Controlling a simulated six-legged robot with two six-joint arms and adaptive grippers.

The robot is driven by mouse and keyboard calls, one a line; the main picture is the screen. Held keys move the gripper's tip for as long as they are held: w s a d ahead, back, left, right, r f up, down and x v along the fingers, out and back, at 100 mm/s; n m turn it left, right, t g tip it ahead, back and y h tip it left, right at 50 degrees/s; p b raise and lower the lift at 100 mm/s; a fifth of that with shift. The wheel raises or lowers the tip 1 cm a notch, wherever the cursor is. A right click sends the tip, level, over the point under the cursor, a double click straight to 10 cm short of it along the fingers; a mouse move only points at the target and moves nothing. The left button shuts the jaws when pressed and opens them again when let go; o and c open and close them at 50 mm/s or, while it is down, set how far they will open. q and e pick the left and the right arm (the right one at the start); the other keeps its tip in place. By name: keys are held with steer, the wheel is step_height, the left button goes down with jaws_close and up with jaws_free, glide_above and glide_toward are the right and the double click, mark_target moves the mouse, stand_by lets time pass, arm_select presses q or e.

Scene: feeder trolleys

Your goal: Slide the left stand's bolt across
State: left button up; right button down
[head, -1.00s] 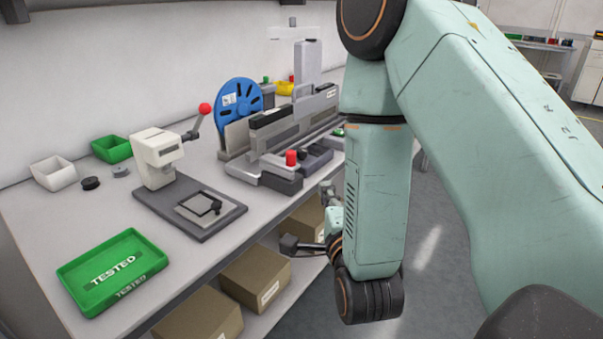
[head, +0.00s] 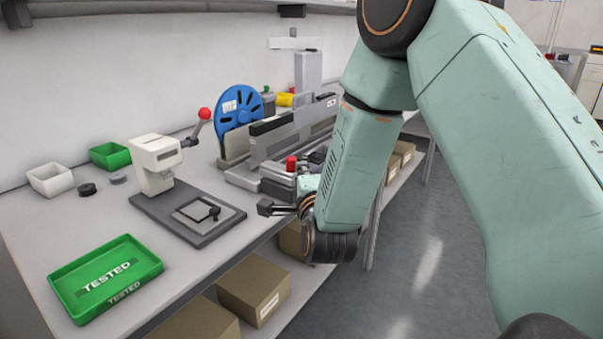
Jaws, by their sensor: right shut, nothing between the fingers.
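The left stand (head: 262,145) is a grey feeder holder with a blue reel (head: 238,112) on it, standing on the bench against the back wall. At its front is a low grey and black base with an upright red knob (head: 291,163). The bolt itself cannot be told apart clearly from this base. My right gripper (head: 265,207) is shut and empty. It is by the bench's front edge, in front of and below the red knob, apart from it. My right forearm hides the right part of the stands. My left gripper is not in view.
A white press with a red ball handle (head: 204,114) stands left of the stand on a dark plate. A green TESTED tray (head: 106,280) lies at the bench's front left. Cardboard boxes (head: 254,284) sit on the shelf below. The floor at right is clear.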

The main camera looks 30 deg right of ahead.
mark_target(267, 167)
steer(key=shift+w, duration=0.2)
steer(key=w+a, duration=0.1)
steer(key=w, duration=0.1)
steer(key=w+a+b, duration=0.1)
steer(key=w, duration=0.2)
steer(key=w+a, duration=0.1)
steer(key=w, duration=0.1)
steer(key=shift+w+a, duration=0.15)
steer(key=shift+w, duration=0.2)
steer(key=shift+w+a+f, duration=0.1)
steer(key=shift+w+a, duration=0.15)
steer(key=shift+w, duration=0.4)
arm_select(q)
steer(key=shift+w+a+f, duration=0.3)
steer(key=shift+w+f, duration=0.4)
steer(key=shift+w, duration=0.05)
arm_select(e)
steer(key=shift+w+r, duration=0.1)
steer(key=shift+r, duration=0.1)
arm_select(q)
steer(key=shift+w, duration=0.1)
arm_select(e)
steer(key=shift+a, duration=0.1)
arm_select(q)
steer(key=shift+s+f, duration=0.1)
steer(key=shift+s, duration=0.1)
arm_select(e)
steer(key=shift+f, duration=0.1)
